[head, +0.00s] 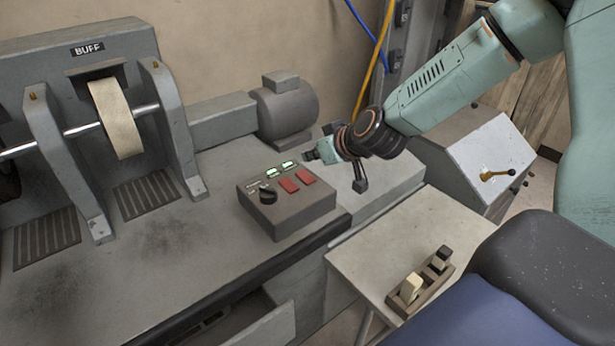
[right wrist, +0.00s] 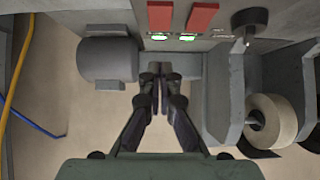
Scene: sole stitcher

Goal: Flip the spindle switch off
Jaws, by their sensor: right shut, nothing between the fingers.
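The grey control box (head: 290,212) stands on the bench. Two red rocker switches sit side by side on its top, a left one (head: 288,185) and a right one (head: 305,177). Their labels are too small to read, so I cannot tell which is the spindle switch. A green lamp is lit behind each one. In the right wrist view the switches (right wrist: 204,16) show upside down at the top edge. My right gripper (head: 312,155) is shut and empty, just behind and right of the lamps, apart from the switches. Its closed fingers (right wrist: 155,80) show in the wrist view.
A black knob (head: 267,194) is on the box, left of the switches. A motor (head: 286,108) stands behind, and a buffing wheel (head: 116,118) is at left. A side table (head: 365,245) holds a small wooden rack (head: 420,284). The bench front left of the box is clear.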

